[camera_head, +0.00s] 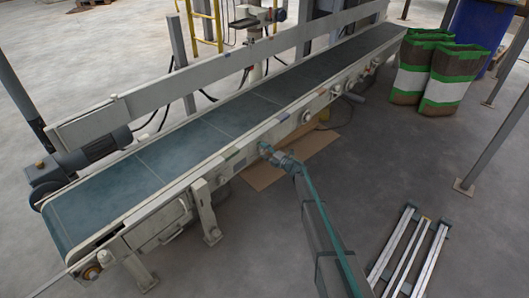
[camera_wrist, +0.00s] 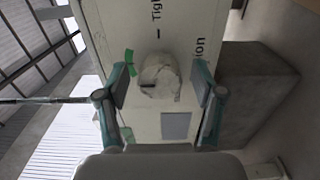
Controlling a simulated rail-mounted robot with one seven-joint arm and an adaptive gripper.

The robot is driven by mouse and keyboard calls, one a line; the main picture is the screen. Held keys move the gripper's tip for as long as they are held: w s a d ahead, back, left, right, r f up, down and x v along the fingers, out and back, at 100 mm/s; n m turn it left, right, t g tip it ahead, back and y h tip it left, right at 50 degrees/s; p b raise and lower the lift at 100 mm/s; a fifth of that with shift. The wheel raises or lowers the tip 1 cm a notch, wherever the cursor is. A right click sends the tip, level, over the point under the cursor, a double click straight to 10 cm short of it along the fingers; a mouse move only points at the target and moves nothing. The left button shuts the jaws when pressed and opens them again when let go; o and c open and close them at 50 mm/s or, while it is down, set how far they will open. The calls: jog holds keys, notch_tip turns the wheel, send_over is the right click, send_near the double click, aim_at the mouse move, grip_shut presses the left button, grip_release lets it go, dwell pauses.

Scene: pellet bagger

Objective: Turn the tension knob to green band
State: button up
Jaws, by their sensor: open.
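The tension knob (camera_wrist: 160,78) is a pale, rounded knob on a cream panel (camera_wrist: 112,18) in the wrist view. It has a short dark mark on its left part. A green band (camera_wrist: 129,62) lies at the knob's upper left. The panel carries printed text, partly cut off, including "Tigh" and "ion". My gripper (camera_wrist: 161,76) is open, with one finger on each side of the knob and a visible gap to each. In the head view my gripper (camera_head: 266,149) is at the near side of the conveyor frame; the knob there is hidden or too small to tell.
The conveyor belt (camera_head: 180,142) runs diagonally behind my gripper, with several fittings along its near rail. A cardboard sheet (camera_head: 268,172) lies on the floor beneath. Green-and-white bags (camera_head: 447,82) stand at upper right. Metal rails (camera_head: 408,255) lie at lower right. A grey square (camera_wrist: 175,126) sits below the knob.

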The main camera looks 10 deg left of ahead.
jog(key=v, duration=1.2)
dwell(0.3)
